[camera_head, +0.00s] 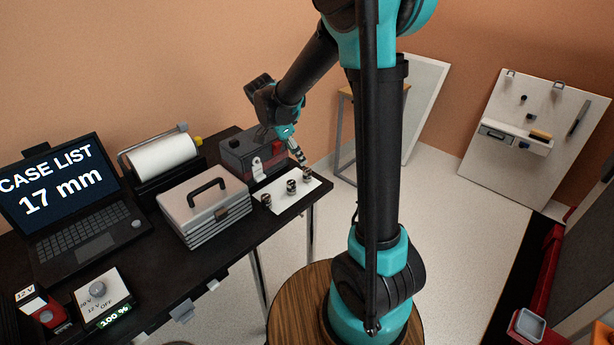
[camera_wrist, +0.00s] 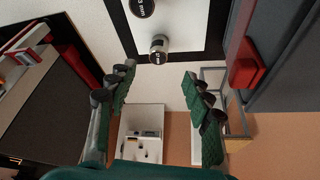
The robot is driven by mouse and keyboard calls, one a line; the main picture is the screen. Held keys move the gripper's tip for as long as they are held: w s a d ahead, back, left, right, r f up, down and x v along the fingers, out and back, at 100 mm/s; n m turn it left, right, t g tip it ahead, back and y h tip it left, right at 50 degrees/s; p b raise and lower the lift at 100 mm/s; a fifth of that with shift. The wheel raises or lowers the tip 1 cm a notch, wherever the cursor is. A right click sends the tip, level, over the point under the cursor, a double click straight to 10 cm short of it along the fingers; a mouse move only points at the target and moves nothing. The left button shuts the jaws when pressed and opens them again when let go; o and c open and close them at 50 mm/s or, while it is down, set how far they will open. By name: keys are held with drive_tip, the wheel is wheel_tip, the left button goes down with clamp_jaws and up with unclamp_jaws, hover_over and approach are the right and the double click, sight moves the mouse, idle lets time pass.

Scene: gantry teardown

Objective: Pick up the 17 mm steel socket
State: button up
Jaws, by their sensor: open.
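Three small steel sockets with dark bands stand on a white mat (camera_head: 285,203) at the table's right end: a left one (camera_head: 267,200), a middle one (camera_head: 291,187) and a right one (camera_head: 307,174). Their sizes cannot be read in the head view. My gripper (camera_head: 300,161) is open and empty, just above the right socket. In the wrist view, my gripper (camera_wrist: 160,86) has its fingers spread apart. One socket (camera_wrist: 158,50) stands beyond the fingertips, near the mat's dark border. A second socket (camera_wrist: 142,7) is cut by the top edge. Their labels are too small to read surely.
A dark battery-like box (camera_head: 238,153) with a red part stands close behind the mat. A grey case (camera_head: 203,205) with a handle stands left of it. The laptop (camera_head: 72,200) reads "CASE LIST 17 mm". A paper roll (camera_head: 163,156) stands at the back.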

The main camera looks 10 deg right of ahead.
sight(307, 170)
drive_tip(key=shift+x, duration=3.9)
drive_tip(key=shift+d, duration=0.15)
drive_tip(key=shift+c, duration=0.4)
clamp_jaws()
